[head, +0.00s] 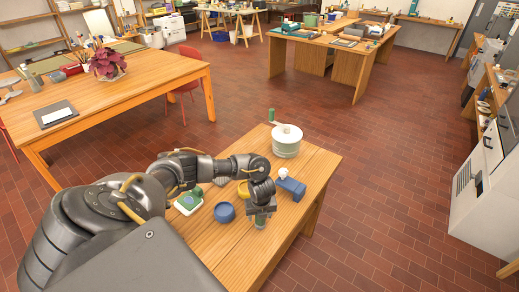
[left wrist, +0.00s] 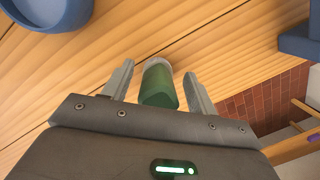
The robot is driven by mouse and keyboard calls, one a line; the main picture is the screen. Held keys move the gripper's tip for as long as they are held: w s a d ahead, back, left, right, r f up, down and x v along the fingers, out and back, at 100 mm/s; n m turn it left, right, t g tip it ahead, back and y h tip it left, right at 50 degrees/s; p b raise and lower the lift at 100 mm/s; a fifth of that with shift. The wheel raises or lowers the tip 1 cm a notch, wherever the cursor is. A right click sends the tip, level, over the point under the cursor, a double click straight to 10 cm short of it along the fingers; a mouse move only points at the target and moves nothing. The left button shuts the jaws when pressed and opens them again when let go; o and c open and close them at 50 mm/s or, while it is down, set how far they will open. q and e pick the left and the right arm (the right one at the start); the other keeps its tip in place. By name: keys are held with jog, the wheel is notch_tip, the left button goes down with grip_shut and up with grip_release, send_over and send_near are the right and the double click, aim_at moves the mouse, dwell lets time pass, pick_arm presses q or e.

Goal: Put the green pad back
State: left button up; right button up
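A small green piece with a pale end (left wrist: 159,84) is between the fingers of my left gripper (left wrist: 158,82) in the left wrist view. Gaps show on both sides of it, so the fingers are open around it and not closed on it. In the head view my left gripper (head: 261,212) points down near the front edge of the wooden bench, with the green piece (head: 261,222) just below it. Another green patch sits on a white holder (head: 188,204) at the bench's left. I cannot tell which green thing is the pad. My right gripper is not in view.
Bare wood lies at the front left.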

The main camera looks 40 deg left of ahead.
pick_arm(q)
jog(key=shift+f, duration=0.1)
jog(key=shift+r, duration=0.3)
jog(key=r, duration=0.3)
jog(key=r+b, duration=0.1)
jog(key=r, duration=0.1)
jog(key=shift+d, duration=0.3)
jog(key=r, duration=0.1)
jog(key=r+p, duration=0.1)
jog(key=r, duration=0.1)
jog(key=r+p, duration=0.1)
jog(key=shift+s+d+r, duration=0.15)
jog(key=shift+s+d, duration=0.15)
jog(key=shift+s+r, duration=0.15)
jog(key=shift+r, duration=0.35)
